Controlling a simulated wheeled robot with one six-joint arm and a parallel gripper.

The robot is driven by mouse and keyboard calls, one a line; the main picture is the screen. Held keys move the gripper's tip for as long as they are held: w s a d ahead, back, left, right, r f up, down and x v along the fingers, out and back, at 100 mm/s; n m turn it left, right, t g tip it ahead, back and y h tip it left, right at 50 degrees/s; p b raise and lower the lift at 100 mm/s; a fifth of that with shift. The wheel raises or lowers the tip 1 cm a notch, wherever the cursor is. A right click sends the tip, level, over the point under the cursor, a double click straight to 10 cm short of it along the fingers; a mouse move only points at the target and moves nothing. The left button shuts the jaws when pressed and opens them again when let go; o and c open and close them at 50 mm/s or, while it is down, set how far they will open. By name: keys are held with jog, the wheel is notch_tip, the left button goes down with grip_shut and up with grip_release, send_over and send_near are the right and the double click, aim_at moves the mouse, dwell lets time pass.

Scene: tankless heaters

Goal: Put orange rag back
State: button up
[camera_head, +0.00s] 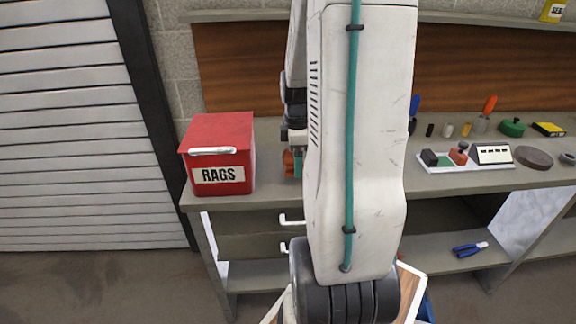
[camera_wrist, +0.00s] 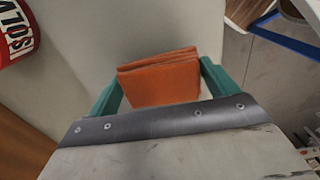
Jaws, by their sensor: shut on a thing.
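My gripper (camera_wrist: 158,74) has its two teal fingers on either side of the folded orange rag (camera_wrist: 163,80) and holds it. In the head view the orange rag (camera_head: 288,162) shows just left of my arm, above the workbench and right of the rag box; most of my gripper is hidden behind the arm. The red box labelled RAGS (camera_head: 218,153) stands on the left end of the workbench, with a pale handle on its front. Its lid looks closed.
The workbench (camera_head: 262,150) has bare room between the box and my arm. Tools and small items, including a green round thing (camera_head: 512,127) and a dark disc (camera_head: 533,157), lie to the right. A red and white labelled container (camera_wrist: 15,32) shows in the wrist view. Blue-handled pliers (camera_head: 470,249) lie on the lower shelf.

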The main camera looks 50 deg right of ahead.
jog(key=shift+w+a+f, duration=0.1)
jog(key=shift+w+a, duration=0.1)
jog(key=shift+w, duration=0.4)
jog(key=shift+w+a+f, duration=0.1)
jog(key=shift+w+a, duration=0.1)
jog(key=shift+w, duration=0.35)
jog(key=shift+f, duration=1.65)
jog(key=o, duration=0.9)
jog(key=shift+f, duration=0.15)
jog(key=shift+c, duration=0.2)
